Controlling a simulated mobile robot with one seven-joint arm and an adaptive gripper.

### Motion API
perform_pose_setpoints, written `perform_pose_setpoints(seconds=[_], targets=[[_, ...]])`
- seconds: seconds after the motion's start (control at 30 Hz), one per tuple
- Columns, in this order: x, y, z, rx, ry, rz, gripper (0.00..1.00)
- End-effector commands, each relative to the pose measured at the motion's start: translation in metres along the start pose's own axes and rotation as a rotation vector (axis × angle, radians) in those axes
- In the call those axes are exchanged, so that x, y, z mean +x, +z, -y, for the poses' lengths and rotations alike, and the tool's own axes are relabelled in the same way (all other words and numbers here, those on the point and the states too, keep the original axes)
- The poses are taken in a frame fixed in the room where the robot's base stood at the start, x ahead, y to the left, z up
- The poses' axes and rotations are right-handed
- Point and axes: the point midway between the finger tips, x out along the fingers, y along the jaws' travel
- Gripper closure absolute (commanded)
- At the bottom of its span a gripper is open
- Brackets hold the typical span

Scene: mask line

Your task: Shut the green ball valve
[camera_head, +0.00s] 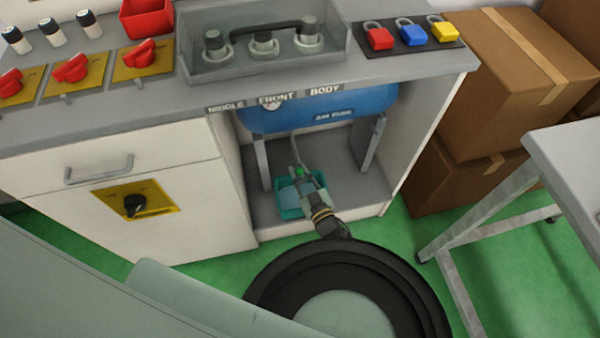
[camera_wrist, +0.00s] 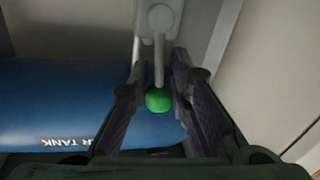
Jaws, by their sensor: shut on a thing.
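The ball valve shows in the wrist view as a pale grey body (camera_wrist: 160,18) with a grey stem that ends in a rounded green grip (camera_wrist: 158,100). In that view the green grip lies between the two fingers of my gripper (camera_wrist: 156,96), which is shut on it. In the head view my gripper (camera_head: 300,177) reaches into the open cabinet, below the blue air tank (camera_head: 340,112). A small bit of green (camera_head: 299,171) shows at its fingertips there. The rest of the valve is mostly hidden in the head view.
A teal tray (camera_head: 284,211) is on the cabinet floor under my gripper. Cabinet walls stand close on both sides, and tank legs (camera_head: 372,145) flank the space. A white table (camera_head: 570,150) and cardboard boxes (camera_head: 510,75) stand on the right.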

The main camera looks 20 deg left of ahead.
Motion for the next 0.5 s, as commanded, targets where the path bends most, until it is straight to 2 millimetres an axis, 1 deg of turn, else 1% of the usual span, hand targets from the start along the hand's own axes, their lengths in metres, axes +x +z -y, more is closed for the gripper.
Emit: perform_pose_setpoints(seconds=[0.03, 0.1, 0.5], targets=[[0.0001, -0.0001, 0.0001, 0.0, 0.0, 0.0, 0.96], [0.0001, 0.0, 0.0001, 0.0, 0.0, 0.0, 1.0], [0.0002, -0.0001, 0.0003, 0.001, 0.0, 0.0, 1.0]])
